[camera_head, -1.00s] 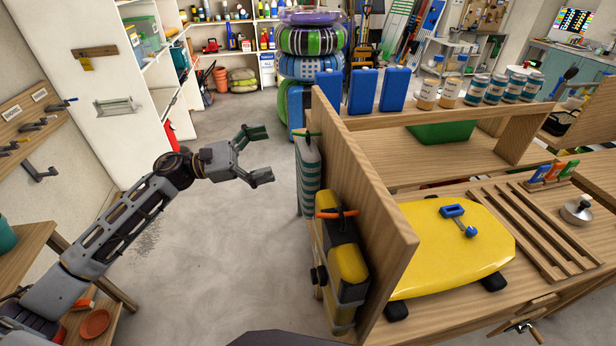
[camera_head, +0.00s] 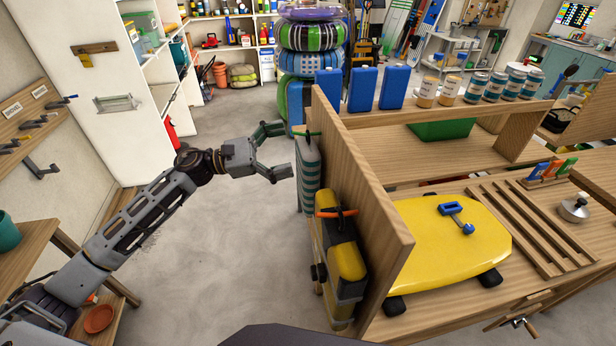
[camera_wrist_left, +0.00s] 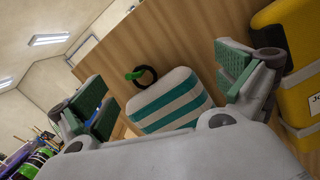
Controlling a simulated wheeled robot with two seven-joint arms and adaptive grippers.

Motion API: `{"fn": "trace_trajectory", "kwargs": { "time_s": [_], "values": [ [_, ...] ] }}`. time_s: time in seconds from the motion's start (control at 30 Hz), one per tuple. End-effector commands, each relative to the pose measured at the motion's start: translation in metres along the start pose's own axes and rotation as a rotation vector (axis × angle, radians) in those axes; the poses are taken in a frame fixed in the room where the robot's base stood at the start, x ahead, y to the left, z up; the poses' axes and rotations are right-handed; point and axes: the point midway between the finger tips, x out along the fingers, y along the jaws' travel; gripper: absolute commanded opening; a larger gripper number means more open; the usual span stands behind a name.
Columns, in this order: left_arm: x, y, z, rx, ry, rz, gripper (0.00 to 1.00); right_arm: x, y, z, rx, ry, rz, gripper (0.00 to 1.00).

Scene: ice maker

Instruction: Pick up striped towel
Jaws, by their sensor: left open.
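The striped towel (camera_head: 308,172), grey-white with green-teal stripes, hangs on the outer side of the wooden bench's end panel (camera_head: 362,190). In the left wrist view the towel (camera_wrist_left: 172,105) shows between and beyond the two fingers, below a dark ring with a green tab (camera_wrist_left: 143,76). My left gripper (camera_head: 283,152) is open, its fingertips close to the towel's left side. In the left wrist view the open left gripper (camera_wrist_left: 165,95) has green pads on either side of the towel, which is not gripped. My right gripper is not in view.
A yellow-and-black bag (camera_head: 345,262) hangs on the same panel, nearer me than the towel. Blue containers (camera_head: 362,90) and several jars stand on the bench's upper shelf. A yellow board (camera_head: 448,244) lies on the bench top. The floor left of the panel is clear.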

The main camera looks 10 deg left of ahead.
Motion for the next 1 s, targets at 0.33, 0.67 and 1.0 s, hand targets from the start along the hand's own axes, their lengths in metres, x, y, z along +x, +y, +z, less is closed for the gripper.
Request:
{"fn": "trace_trajectory", "kwargs": {
  "time_s": [0.33, 0.67, 1.0],
  "values": [
    [0.024, 0.002, -0.005, 0.0, -0.001, 0.0, 1.0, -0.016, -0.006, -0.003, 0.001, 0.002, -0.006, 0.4],
    [0.048, 0.001, -0.008, 0.001, 0.0, 0.0, 1.0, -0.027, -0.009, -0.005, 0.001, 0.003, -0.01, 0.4],
    [0.05, 0.001, -0.009, 0.001, 0.0, 0.0, 1.0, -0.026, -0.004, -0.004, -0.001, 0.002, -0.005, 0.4]
  ]
}}
